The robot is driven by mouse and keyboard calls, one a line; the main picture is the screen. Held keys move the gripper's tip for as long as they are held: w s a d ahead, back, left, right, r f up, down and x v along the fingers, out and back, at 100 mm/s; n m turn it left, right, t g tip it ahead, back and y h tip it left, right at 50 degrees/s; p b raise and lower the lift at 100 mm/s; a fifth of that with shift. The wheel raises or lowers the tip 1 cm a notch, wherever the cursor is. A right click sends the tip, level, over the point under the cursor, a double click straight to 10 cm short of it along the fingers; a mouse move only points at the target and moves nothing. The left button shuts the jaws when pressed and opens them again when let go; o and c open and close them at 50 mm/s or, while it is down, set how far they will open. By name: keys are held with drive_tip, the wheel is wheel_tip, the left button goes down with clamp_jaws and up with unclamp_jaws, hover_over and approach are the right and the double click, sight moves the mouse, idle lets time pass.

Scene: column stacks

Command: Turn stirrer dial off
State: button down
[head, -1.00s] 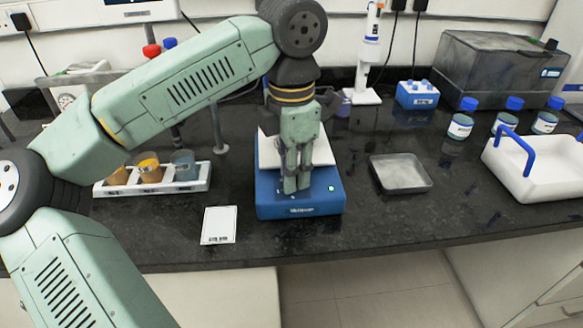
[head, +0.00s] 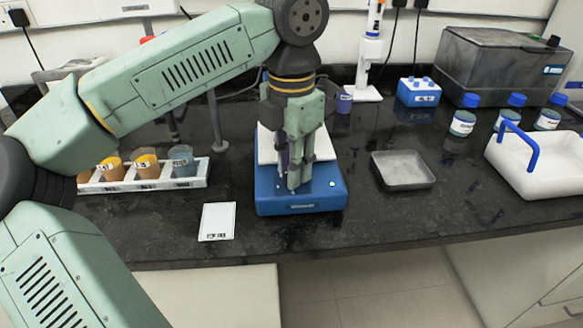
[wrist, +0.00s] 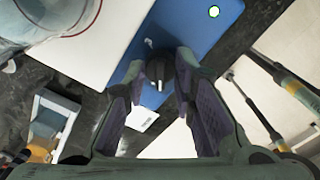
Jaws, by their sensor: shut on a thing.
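The stirrer (head: 275,202) is a blue box with a white top plate (wrist: 95,25) and stands near the front of the black bench. Its black dial (wrist: 158,66) has a pale pointer mark and shows between my fingertips in the wrist view. My gripper (head: 293,180) points down over the stirrer's front and is shut on the dial, one finger on each side. A small green light (wrist: 214,11) is lit on the stirrer's front panel. A clear vessel (wrist: 40,22) shows on or above the plate.
A white rack (head: 145,180) of cups stands to the left, and a white labelled card (head: 217,222) lies at the front left. A grey tray (head: 402,170) lies to the right. A white carrier (head: 545,165) with blue handle stands farther right.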

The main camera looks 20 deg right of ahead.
drive_tip(key=n+b, duration=0.2)
drive_tip(key=n, duration=0.3)
drive_tip(key=shift+n, duration=0.3)
drive_tip(key=n+b, duration=0.1)
drive_tip(key=n, duration=0.4)
drive_tip(key=shift+n, duration=0.4)
drive_tip(key=c, duration=1.6)
unclamp_jaws()
wheel_tip(320, 180, up, 8)
drive_tip(key=shift+f, duration=0.2)
drive_tip(key=shift+s+f, duration=0.1)
